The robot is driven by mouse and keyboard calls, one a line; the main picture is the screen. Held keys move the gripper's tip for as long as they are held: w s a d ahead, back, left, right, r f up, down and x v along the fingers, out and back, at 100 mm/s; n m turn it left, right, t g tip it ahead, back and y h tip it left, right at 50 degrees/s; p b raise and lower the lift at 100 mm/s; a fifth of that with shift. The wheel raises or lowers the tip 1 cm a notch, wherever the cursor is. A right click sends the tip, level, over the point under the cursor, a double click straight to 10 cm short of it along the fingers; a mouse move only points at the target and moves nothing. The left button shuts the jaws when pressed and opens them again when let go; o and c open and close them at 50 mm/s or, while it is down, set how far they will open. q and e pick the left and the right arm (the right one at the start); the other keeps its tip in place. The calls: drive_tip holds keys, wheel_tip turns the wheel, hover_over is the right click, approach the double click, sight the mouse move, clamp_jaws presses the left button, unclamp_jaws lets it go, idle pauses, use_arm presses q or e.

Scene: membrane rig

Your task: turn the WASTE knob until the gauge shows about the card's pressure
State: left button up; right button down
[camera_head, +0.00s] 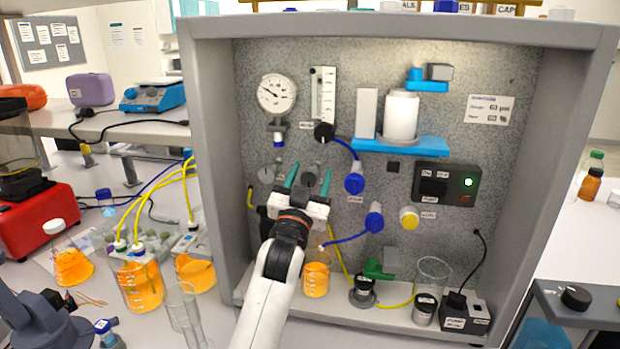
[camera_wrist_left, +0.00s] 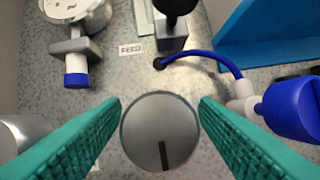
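My left gripper (camera_head: 310,172) reaches up to the panel with its teal fingers apart. A round grey knob (camera_wrist_left: 160,130) sits between the fingers in the left wrist view, its dark mark pointing down. It also shows between the fingertips in the head view (camera_head: 311,176). I see no clear grip on it, and no readable label confirms it as the WASTE knob. The round white gauge (camera_head: 276,94) is at the panel's upper left, needle toward the upper left. The gauge (camera_wrist_left: 72,8) is cut off in the wrist view. The card (camera_head: 489,110) at upper right seems to read 63 psi. My right gripper is out of view.
A black knob (camera_head: 323,132) by the FEED label is just above the gripper. Blue tubing and a blue valve (camera_head: 354,184) lie to its right. Another grey knob (camera_head: 266,175) is to its left. An orange-filled beaker (camera_head: 316,279) stands below, near my arm.

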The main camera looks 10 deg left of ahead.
use_arm(q)
drive_tip(key=c, duration=0.8)
drive_tip(key=shift+c, duration=0.2)
drive_tip(key=shift+m, duration=0.3)
drive_tip(key=m+h+p, duration=0.1)
drive_tip(key=m+p, duration=0.1)
drive_tip(key=m, duration=0.1)
drive_tip(key=shift+r+h+p, duration=0.15)
drive_tip(key=shift+h+p, duration=0.15)
drive_tip(key=shift+h, duration=0.1)
drive_tip(key=m+g+h+p, duration=0.1)
drive_tip(key=m+p, duration=0.1)
drive_tip(key=m, duration=0.1)
drive_tip(key=m+g+h+p, duration=0.1)
drive_tip(key=m+p, duration=0.2)
drive_tip(key=m+g+h+p, duration=0.1)
drive_tip(key=m+p, duration=0.1)
drive_tip(key=m, duration=0.1)
drive_tip(key=shift+r, duration=0.1)
drive_tip(key=m+g+p, duration=0.1)
drive_tip(key=m+p, duration=0.2)
drive_tip(key=shift+h, duration=0.3)
drive_tip(key=shift+f+m+p, duration=0.3)
drive_tip(key=shift+m+p, duration=0.1)
